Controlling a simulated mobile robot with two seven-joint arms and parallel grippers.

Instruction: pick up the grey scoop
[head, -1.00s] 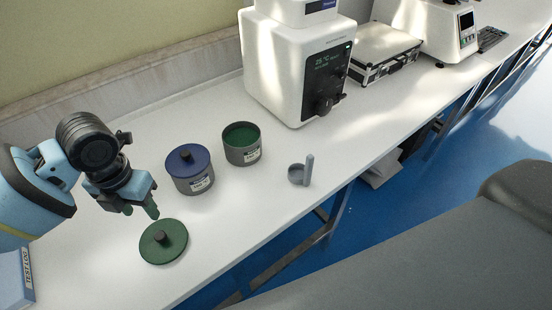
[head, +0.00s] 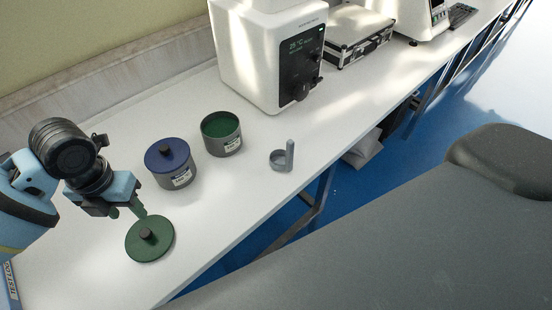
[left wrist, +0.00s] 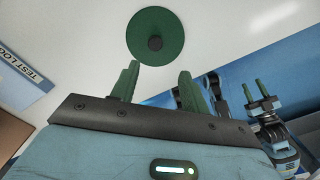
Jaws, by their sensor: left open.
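The grey scoop (head: 280,162) stands on the white bench near its front edge, a small round cup with an upright handle. My left gripper (head: 126,211) is open and empty, above the bench at the left beside the green lid (head: 150,239). It is well to the left of the scoop. In the left wrist view, its green fingers (left wrist: 157,85) are apart with nothing between them, and the green lid (left wrist: 155,37) lies beyond them. The scoop does not show there. My right gripper (left wrist: 256,89) shows small at the right of that view, its fingers apart and empty.
A grey pot with a blue lid (head: 170,165) and an open pot with green inside (head: 220,135) stand left of the scoop. A white tester (head: 262,60) stands behind. A case (head: 355,38) is further right. The bench around the scoop is clear.

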